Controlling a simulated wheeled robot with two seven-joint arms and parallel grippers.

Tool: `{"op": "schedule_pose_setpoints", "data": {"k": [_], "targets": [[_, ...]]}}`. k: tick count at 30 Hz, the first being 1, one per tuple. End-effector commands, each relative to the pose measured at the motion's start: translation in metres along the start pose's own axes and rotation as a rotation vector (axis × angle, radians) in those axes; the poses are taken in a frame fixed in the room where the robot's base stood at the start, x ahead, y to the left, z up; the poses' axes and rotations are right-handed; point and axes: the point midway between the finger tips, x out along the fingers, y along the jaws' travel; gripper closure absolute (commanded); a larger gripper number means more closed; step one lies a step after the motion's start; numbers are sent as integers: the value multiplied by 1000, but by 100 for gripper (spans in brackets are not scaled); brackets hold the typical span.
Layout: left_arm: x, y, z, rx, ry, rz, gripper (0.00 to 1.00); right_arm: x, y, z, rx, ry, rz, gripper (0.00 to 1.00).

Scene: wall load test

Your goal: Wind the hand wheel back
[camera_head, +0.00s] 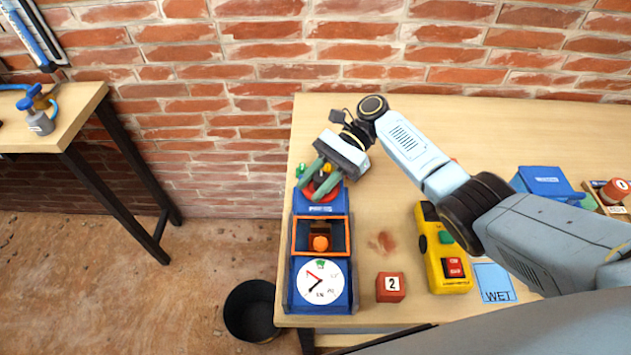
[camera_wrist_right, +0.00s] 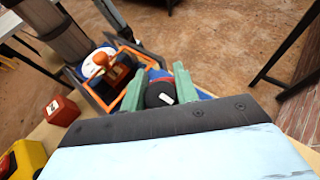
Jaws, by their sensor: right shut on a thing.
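A blue test rig (camera_head: 292,280) stands along the left end of the table. The red hand wheel (camera_head: 313,194) is at its far end, partly covered by my green fingers. My right gripper (camera_head: 317,184) is shut on the wheel. In the right wrist view its two fingers (camera_wrist_right: 158,82) sit either side of a dark round hub (camera_wrist_right: 160,95) with a white mark. Nearer on the rig is an orange-framed opening (camera_head: 348,236) with an orange piece (camera_head: 320,243) inside. At the near end is a white dial (camera_head: 308,290) with a red pointer and a green mark. My left gripper is not shown.
A black bin (camera_head: 250,310) is on the floor. A brick wall is behind.

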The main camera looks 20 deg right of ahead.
Motion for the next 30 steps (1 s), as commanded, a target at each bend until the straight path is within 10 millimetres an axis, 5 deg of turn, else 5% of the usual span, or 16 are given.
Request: {"op": "schedule_pose_setpoints", "data": {"k": [6,17,30], "targets": [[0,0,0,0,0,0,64,2,1,-1,3,1,2,48],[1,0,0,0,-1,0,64,-5,0,-1,2,1,-1,48],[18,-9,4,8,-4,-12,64,-88,0,-2,4,1,4,48]]}}
